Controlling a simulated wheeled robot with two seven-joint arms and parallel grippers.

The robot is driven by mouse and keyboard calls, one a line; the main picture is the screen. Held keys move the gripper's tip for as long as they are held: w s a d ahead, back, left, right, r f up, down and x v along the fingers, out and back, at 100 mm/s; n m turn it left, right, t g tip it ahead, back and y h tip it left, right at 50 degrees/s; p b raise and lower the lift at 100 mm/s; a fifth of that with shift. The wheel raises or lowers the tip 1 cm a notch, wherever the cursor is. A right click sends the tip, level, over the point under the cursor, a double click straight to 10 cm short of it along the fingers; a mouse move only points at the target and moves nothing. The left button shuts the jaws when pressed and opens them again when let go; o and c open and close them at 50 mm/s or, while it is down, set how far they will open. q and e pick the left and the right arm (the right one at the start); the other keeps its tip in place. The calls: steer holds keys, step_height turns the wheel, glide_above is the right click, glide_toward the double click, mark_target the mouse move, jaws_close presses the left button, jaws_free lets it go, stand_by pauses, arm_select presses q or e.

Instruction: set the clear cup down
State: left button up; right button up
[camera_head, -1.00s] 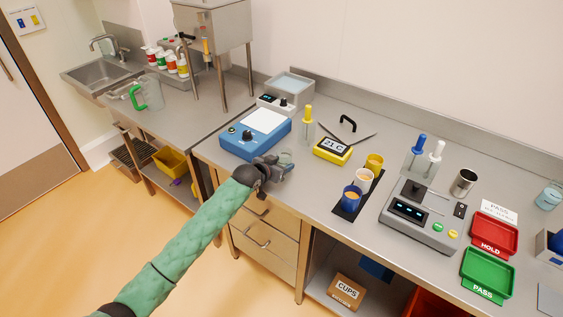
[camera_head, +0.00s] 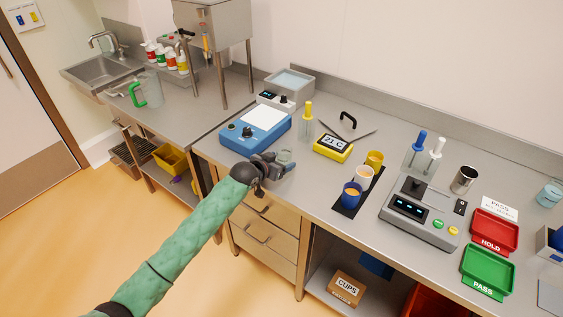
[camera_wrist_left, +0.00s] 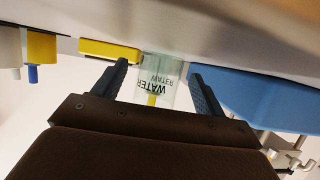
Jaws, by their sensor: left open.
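The clear cup (camera_head: 287,155) stands on the steel counter near its front edge, just in front of the blue device. My left gripper (camera_head: 282,168) is beside it at the counter edge, with its fingers apart. In the left wrist view the clear cup (camera_wrist_left: 170,68) is between the two spread fingertips of the left gripper (camera_wrist_left: 158,72), with a gap visible on each side. The word WATER and a yellow stem show in line with the cup, probably the dropper bottle behind it. My right gripper is not in view.
The blue device (camera_head: 240,138) with a white plate is left of the cup. The dropper bottle (camera_head: 307,127) and yellow timer (camera_head: 333,148) stand behind and right. A black mat (camera_head: 345,210) with several small cups is farther right. Counter between cup and mat is clear.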

arm_select(q)
steer(key=b+v, duration=0.3)
steer(key=v, duration=0.6)
steer(key=shift+s+a+r, duration=0.1)
steer(key=shift+s+a, duration=0.15)
steer(key=shift+s, duration=0.1)
steer(key=shift+s+a+r, duration=0.25)
steer(key=shift+s, duration=0.15)
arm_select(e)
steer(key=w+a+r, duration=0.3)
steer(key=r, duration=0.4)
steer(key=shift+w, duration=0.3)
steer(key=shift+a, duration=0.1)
